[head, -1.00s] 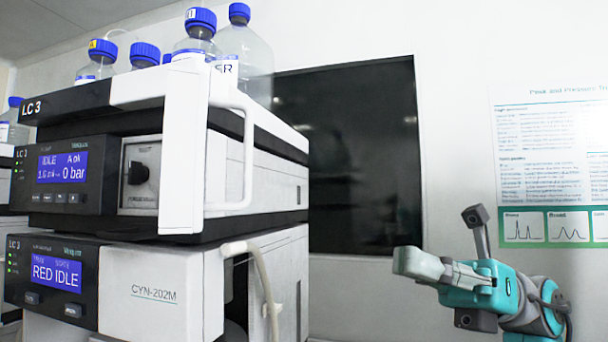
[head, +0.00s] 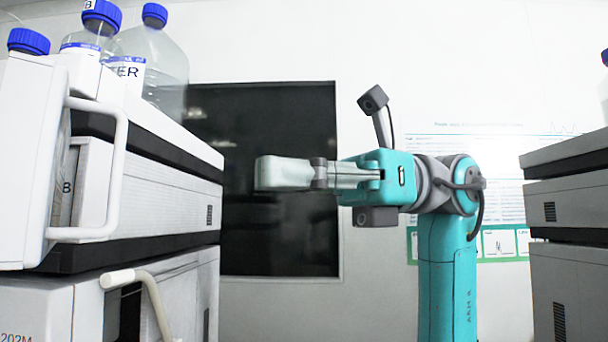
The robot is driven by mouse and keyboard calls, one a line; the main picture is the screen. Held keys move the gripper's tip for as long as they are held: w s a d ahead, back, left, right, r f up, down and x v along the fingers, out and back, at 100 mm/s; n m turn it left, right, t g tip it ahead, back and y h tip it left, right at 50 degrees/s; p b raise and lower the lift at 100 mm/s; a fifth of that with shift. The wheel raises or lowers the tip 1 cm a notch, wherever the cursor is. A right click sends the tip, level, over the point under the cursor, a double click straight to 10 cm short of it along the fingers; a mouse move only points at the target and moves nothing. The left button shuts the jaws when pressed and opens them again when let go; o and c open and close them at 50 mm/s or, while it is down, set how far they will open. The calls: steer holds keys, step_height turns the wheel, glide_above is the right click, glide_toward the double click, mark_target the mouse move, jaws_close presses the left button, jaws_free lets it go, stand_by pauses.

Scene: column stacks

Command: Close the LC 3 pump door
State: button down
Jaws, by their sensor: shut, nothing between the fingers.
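The LC 3 pump door (head: 35,160) is a white panel at the left edge of the head view, swung open and standing out from the stack, partly cut off by the frame. Its white bar handle (head: 118,170) faces right. The pump body (head: 150,190) is behind it. My gripper (head: 258,173) is shut and empty, pointing left in mid-air to the right of the stack, well apart from the door and handle. The LC 3 label and displays are out of view.
Blue-capped bottles (head: 148,70) stand on top of the stack. A lower module has its own cream handle (head: 150,290) sticking out. Another instrument stack (head: 565,210) stands at the right. A dark window (head: 280,240) is in the back wall. Free room lies between the stacks.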

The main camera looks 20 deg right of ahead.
glide_toward(35, 103)
steer(key=w+a+f, duration=0.2)
steer(key=a, duration=0.1)
steer(key=shift+a+f, duration=0.1)
steer(key=shift+f, duration=0.2)
